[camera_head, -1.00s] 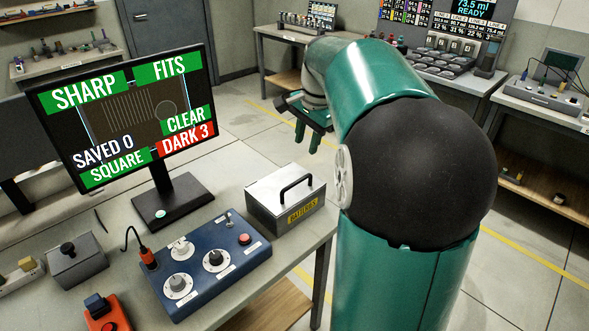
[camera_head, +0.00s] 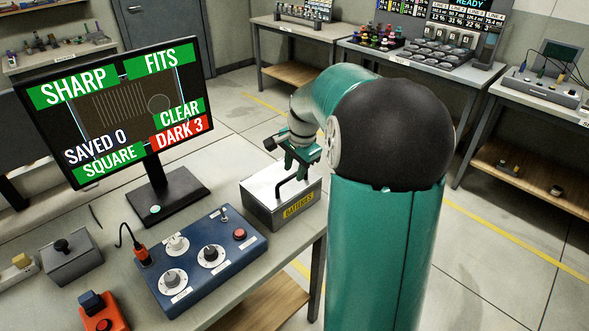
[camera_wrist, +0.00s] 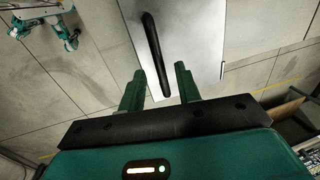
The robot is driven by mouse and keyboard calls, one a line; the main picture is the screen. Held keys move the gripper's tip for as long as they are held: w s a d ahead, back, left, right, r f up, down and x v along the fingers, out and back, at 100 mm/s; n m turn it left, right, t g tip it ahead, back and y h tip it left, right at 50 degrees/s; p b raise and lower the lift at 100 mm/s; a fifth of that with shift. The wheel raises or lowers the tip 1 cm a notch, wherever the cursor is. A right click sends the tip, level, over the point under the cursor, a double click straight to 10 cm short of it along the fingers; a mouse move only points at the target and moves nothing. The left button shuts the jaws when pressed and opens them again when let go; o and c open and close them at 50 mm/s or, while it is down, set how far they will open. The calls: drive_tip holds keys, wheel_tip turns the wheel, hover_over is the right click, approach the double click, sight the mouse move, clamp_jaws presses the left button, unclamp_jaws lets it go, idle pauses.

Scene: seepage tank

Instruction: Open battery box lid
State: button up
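The battery box (camera_head: 272,213) is a grey metal box with a yellow "BATTERIES" label, on the bench to the right of the blue control panel. Its lid (camera_wrist: 197,42) looks closed and carries a black bar handle (camera_wrist: 155,50). My gripper (camera_head: 300,160) is above the lid at the handle, hiding part of it in the head view. In the wrist view my gripper (camera_wrist: 158,82) has its two green fingers spread, with the near end of the handle between them. I see no finger touching the handle.
A monitor (camera_head: 118,105) stands behind and left of the box. The blue control panel (camera_head: 203,262) with knobs and an orange plug lies to the left. The bench's right edge is close to the box, with open floor beyond.

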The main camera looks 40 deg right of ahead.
drive_tip(key=shift+w+f, duration=0.1)
drive_tip(key=shift+f, duration=0.3)
clamp_jaws()
drive_tip(key=shift+w, duration=0.1)
